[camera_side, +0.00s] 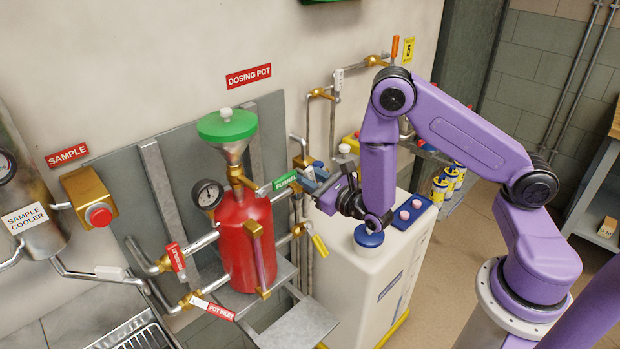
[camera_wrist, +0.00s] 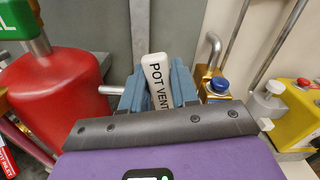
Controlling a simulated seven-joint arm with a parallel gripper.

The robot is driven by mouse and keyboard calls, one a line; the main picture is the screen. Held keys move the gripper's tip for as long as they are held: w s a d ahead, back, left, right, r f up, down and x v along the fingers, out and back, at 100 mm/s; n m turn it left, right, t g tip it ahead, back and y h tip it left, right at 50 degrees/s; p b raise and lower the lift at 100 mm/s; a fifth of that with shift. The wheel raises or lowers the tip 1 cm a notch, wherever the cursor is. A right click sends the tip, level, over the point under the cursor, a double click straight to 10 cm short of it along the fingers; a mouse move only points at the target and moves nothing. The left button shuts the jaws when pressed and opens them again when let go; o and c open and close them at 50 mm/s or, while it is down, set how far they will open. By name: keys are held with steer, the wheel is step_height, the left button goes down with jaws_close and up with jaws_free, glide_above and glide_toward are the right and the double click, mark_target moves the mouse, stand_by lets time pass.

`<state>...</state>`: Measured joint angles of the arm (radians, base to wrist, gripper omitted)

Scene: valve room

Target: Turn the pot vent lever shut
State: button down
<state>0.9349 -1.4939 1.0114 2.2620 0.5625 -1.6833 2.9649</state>
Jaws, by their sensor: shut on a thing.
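The pot vent lever (camera_wrist: 156,70) is a white handle with black "POT VENT" lettering. In the wrist view it stands between the blue fingers of my gripper (camera_wrist: 158,90), which is shut on it. In the side view my gripper (camera_side: 318,180) is to the right of the red dosing pot (camera_side: 245,238), and its fingers hide most of the lever. The pot also shows at the left of the wrist view (camera_wrist: 60,95). A short metal pipe reaches from the pot towards the fingers. The valve body under the lever is hidden.
A green-labelled lever (camera_side: 285,180) is close to the left of my gripper. A yellow-handled valve (camera_side: 319,245) is below it. A brass fitting with a blue cap (camera_wrist: 219,87) is right of the fingers.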

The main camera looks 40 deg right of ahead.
mark_target(312, 179)
steer(key=c, duration=0.9)
jaws_free()
steer(key=shift+c, duration=0.2)
steer(key=shift+s, duration=2.45)
step_height(312, 179, up, 7)
